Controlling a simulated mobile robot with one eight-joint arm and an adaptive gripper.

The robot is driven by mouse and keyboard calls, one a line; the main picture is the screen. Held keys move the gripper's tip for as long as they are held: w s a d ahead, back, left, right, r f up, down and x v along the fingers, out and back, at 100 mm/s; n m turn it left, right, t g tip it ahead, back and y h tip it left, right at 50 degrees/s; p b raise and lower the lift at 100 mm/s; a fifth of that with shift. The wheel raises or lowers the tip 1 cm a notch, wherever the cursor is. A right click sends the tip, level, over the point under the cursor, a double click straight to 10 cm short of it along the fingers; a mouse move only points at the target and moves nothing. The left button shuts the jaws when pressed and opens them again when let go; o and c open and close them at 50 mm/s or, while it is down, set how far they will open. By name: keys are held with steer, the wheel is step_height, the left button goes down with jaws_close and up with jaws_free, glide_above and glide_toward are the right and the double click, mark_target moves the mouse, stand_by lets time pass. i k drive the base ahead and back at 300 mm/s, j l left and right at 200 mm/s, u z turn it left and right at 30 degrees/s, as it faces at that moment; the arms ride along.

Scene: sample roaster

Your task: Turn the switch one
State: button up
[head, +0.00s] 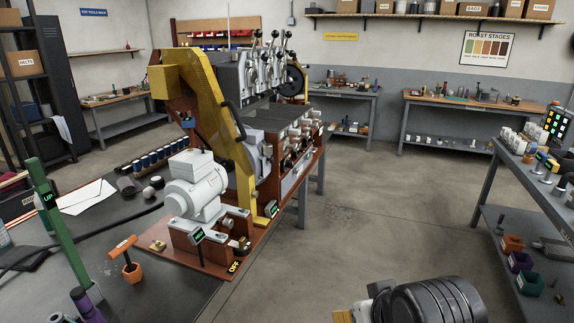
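The sample roaster (255,130) stands on a reddish-brown base at the left of the head view, with a yellow arm-shaped frame and a grey motor (195,188). A small yellow "OFF" label (234,267) is at the near corner of the base. Brass and dark fittings (240,243) sit just behind it. I cannot tell which part is switch one, as no "one" marking is readable. A dark ribbed part of my arm shows at the bottom right, over the floor and apart from the roaster. My gripper's fingers cannot be made out there.
A dark bench (160,295) at the near left holds a green "UP" lever (47,197), an orange T-handle (122,248) and papers. A shelved bench (490,200) with cups and bins stands at the right. The floor (370,210) between is clear.

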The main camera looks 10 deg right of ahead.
mark_target(289, 164)
steer(key=i+l, duration=0.15)
steer(key=i, duration=0.25)
steer(key=i+l+u, duration=0.1)
steer(key=i, duration=0.35)
steer(key=i+l, duration=0.25)
steer(key=i, duration=0.15)
steer(key=i+l+u, duration=0.1)
steer(key=i, duration=0.3)
steer(key=l, duration=0.1)
